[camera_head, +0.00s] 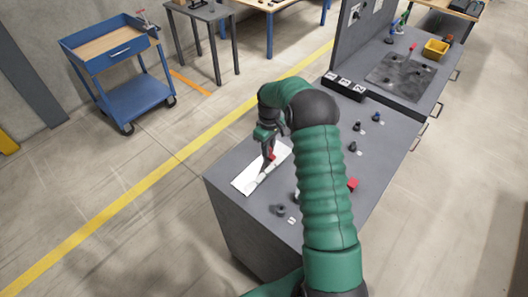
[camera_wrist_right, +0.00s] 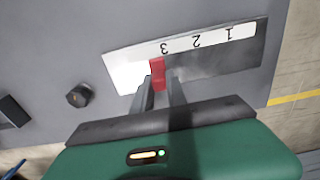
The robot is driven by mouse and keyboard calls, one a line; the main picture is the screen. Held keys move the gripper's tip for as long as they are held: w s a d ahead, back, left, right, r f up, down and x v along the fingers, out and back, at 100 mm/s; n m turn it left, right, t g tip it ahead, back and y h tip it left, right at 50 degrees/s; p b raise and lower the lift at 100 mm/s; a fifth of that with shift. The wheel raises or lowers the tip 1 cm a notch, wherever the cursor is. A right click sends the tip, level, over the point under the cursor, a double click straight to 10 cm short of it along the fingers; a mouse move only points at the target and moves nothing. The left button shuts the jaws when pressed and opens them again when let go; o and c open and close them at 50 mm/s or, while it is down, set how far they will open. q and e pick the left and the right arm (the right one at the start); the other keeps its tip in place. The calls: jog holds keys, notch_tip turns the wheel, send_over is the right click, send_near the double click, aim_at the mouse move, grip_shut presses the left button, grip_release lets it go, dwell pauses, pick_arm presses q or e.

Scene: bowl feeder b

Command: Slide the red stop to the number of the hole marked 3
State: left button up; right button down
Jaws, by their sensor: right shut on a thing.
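The red stop (camera_wrist_right: 158,73) sits on a pale plate (camera_wrist_right: 125,72) with a number strip reading 1, 2 and 3, upside down in the right wrist view. The stop is beside the 3, slightly left of that numeral in this view. My right gripper (camera_wrist_right: 160,87) is shut on the stop, one finger on each side. In the head view the right gripper (camera_head: 269,155) reaches down to the plate (camera_head: 246,180), and the red stop (camera_head: 272,156) shows small between the fingers. I cannot make out a hole marked 3. My left gripper is out of view.
A red block (camera_head: 352,184) and several dark knobs, one at the near left (camera_head: 281,209), stand on the grey bench (camera_head: 232,160). A black box with white labels (camera_head: 345,85) lies farther back. A blue cart (camera_head: 120,70) stands apart on the floor.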

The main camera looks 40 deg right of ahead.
aim_at(265, 161)
jog(key=shift+s+a+f, duration=0.3)
jog(key=shift+s+a, duration=0.1)
jog(key=shift+a, duration=0.2)
jog(key=c, duration=1.6)
grip_release()
jog(key=shift+a+r, duration=0.15)
jog(key=shift+a, duration=0.2)
jog(key=shift+o, duration=1.4)
jog(key=shift+w+a+r, duration=0.15)
jog(key=shift+a+r, duration=0.1)
jog(key=shift+a, duration=0.05)
jog(key=shift+d+f, duration=0.1)
jog(key=shift+d, duration=0.6)
jog(key=shift+w+d+r, duration=0.1)
jog(key=shift+d+r, duration=0.05)
jog(key=shift+r, duration=0.4)
jog(key=shift+w+d+r, duration=0.1)
jog(key=shift+r, duration=0.45)
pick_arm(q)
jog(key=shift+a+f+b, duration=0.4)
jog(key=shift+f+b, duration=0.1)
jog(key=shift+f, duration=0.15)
pick_arm(e)
notch_tip(265, 161, up, 14)
jog(key=shift+a+r, duration=0.2)
jog(key=shift+a, duration=0.15)
